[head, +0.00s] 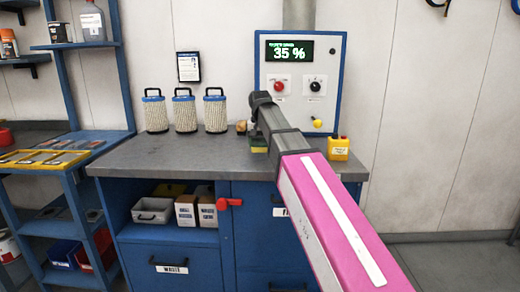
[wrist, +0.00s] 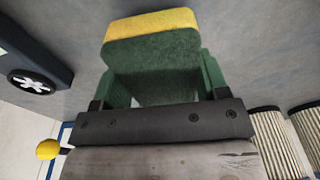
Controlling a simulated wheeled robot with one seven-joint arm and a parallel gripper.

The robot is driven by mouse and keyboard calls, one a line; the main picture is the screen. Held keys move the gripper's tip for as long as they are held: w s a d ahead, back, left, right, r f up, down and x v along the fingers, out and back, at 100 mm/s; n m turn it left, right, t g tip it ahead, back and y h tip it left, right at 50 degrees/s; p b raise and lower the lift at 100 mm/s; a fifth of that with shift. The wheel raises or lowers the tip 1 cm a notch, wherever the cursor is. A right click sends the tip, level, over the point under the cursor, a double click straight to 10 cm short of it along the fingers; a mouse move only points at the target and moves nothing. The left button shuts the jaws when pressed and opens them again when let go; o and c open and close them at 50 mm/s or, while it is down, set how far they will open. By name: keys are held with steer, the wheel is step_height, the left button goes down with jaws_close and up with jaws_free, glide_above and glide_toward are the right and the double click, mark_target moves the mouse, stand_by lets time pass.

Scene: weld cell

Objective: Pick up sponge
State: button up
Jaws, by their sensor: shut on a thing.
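The sponge (wrist: 152,50) is a block with a yellow layer and a thicker dark green layer. In the wrist view it sits between the two green fingers of my gripper (wrist: 158,72), which is shut on it. In the head view a small yellow-green part of the sponge (head: 258,149) shows below my gripper at the back of the grey workbench (head: 150,157). My arm covers much of that spot. I cannot tell whether the sponge touches the bench top.
Several pleated filter cartridges (head: 185,114) stand on the bench to the left, with a small brown item (head: 241,127) beside my gripper. A yellow container (head: 338,148) stands to the right. A control panel (head: 300,82) reading 35 % is behind. The bench's front left is clear.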

steer(key=s+a+r, duration=0.7)
steer(key=a+r, duration=0.1)
steer(key=shift+s+a+r, duration=0.15)
steer(key=shift+s+a, duration=0.15)
steer(key=shift+s, duration=0.1)
steer(key=shift+o, duration=0.6)
